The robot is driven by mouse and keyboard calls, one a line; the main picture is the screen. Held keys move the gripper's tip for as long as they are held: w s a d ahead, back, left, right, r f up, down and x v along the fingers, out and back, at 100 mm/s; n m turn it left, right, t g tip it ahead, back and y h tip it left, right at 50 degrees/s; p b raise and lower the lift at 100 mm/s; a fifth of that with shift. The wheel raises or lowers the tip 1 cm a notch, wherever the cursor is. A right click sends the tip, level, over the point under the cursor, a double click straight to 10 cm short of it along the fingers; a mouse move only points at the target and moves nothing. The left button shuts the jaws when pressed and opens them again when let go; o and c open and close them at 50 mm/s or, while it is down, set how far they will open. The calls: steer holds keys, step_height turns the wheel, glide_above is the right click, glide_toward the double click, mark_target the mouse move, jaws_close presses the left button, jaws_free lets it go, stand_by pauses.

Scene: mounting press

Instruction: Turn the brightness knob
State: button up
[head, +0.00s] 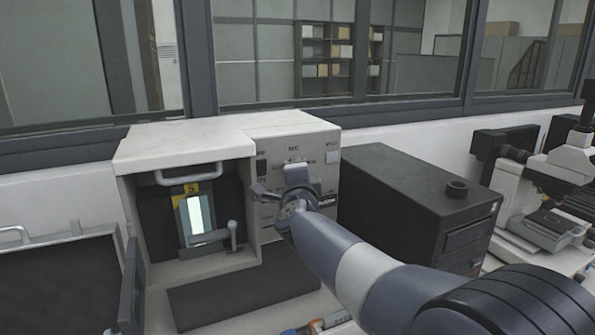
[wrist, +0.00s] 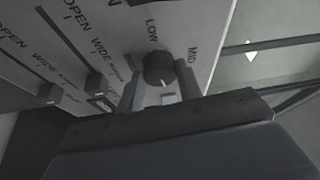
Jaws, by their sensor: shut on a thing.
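The brightness knob (wrist: 158,68) is a round black knob on the pale control panel in the wrist view, with LOW and MID printed by it. My gripper (wrist: 159,84) has one finger on each side of it and is shut on it. In the head view my gripper (head: 280,183) is at the front panel of the white press (head: 225,137), and the knob is hidden behind it. The exact pointing of the knob is hard to read.
Two small dark switches (wrist: 96,84) marked OPEN and WIDE sit left of the knob. The press has an open bay with a lit window (head: 196,214) and a lever (head: 232,236). A black box (head: 415,200) stands close on the right, with a microscope (head: 560,190) beyond.

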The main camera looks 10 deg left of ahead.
steer(key=o, duration=1)
steer(key=b+v, duration=0.2)
steer(key=v, duration=0.8)
steer(key=shift+s, duration=0.4)
steer(key=shift+d, duration=0.1)
steer(key=p+x, duration=0.1)
steer(key=x, duration=1)
steer(key=shift+p, duration=0.4)
steer(key=shift+s, duration=0.15)
